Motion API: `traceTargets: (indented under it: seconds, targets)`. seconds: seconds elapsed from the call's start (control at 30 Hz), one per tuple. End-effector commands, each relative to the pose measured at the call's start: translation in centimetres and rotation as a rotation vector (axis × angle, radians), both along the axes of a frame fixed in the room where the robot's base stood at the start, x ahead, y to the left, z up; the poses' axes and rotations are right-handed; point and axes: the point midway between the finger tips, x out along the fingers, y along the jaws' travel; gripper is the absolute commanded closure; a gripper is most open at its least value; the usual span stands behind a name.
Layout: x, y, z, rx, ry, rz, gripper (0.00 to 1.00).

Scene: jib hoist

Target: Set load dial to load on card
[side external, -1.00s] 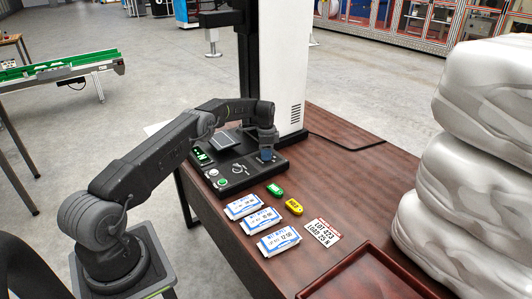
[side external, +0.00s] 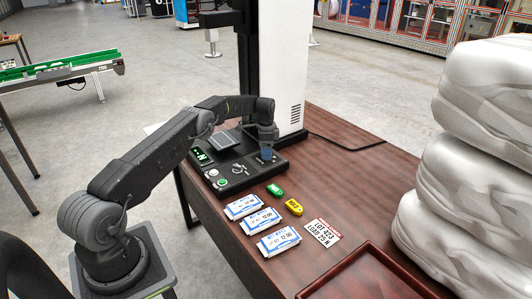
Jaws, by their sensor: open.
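The black control panel (side external: 240,178) sits at the back left of the brown table, with a green lit display (side external: 200,154) and a green and a white button at its left end. My gripper (side external: 267,155) points down over the right part of the panel, where the load dial seems to be; the dial itself is hidden or too small to make out. Whether the fingers touch anything there cannot be told. The card (side external: 322,233) lies flat on the table, white with a red top edge, and reads "LOT 423, LOAD 25 N". The display digits are too small to read.
Three blue-and-white packets (side external: 262,222) lie in front of the panel. A dark red tray (side external: 375,275) is at the front right, near stacked white sacks (side external: 470,180). A white column (side external: 283,70) rises behind the panel.

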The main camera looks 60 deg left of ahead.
Motion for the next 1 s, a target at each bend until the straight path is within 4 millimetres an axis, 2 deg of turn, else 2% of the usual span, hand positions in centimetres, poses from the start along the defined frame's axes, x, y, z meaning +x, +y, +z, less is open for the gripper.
traceTargets:
  seconds: [0.43, 0.7, 1.0]
  targets:
    - [0.3, 0.5, 10.0, 0.002, -0.004, 0.0, 0.38]
    - [0.4, 0.5, 12.2, 0.001, -0.002, 0.0, 0.38]
    - [0.3, 0.5, 12.5, 0.0, 0.0, 0.0, 0.38]
